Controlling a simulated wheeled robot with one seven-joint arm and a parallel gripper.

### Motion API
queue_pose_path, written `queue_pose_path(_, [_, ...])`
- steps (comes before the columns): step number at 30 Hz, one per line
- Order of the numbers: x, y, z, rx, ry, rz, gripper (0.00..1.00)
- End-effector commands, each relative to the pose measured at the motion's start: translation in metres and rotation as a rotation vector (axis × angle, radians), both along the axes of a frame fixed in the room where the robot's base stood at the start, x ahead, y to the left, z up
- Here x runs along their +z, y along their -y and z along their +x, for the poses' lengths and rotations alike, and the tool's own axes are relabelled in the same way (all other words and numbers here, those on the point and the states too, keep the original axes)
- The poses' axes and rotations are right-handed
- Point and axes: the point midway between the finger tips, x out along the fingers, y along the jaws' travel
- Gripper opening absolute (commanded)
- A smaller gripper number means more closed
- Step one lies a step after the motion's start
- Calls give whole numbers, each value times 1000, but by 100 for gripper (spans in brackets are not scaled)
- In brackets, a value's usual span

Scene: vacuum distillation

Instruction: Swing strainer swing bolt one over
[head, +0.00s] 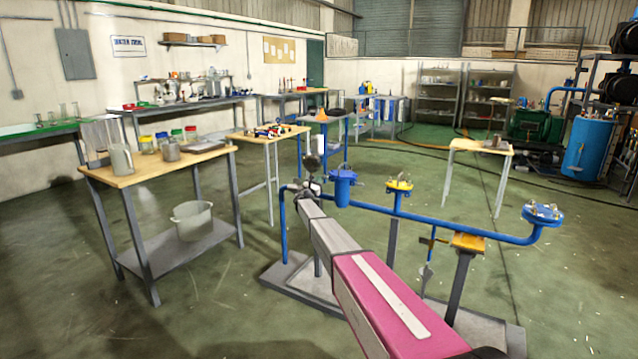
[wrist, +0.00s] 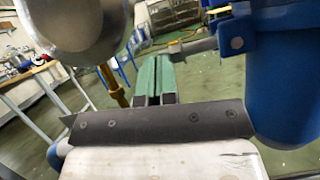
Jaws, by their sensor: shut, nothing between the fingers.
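The blue strainer (head: 343,188) stands on the blue pipe line in the head view, just right of my arm's far end. In the wrist view its rounded blue body (wrist: 285,95) fills the right side. A grey metal swing bolt (wrist: 234,44) with a rounded end sticks out leftward near the strainer's top. My gripper (wrist: 151,62) has green fingers, shut and empty, pointing away from the camera. In the picture the fingertips lie just left of the bolt; whether they touch it I cannot tell. In the head view my gripper is small and its fingers are indistinct.
A round metal gauge (wrist: 82,20) on a brass stem (wrist: 113,87) stands close left of my fingers. The blue pipe (head: 455,226) runs right to a flange (head: 541,214), past a yellow-topped fitting (head: 399,185). A table (head: 160,165) stands left; open floor lies between.

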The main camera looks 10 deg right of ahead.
Motion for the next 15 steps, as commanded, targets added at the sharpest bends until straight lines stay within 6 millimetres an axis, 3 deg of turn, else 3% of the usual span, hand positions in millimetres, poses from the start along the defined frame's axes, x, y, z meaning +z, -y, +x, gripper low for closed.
queue_pose_path(15, [26, -1, 1, 0, 211, 290, 0])
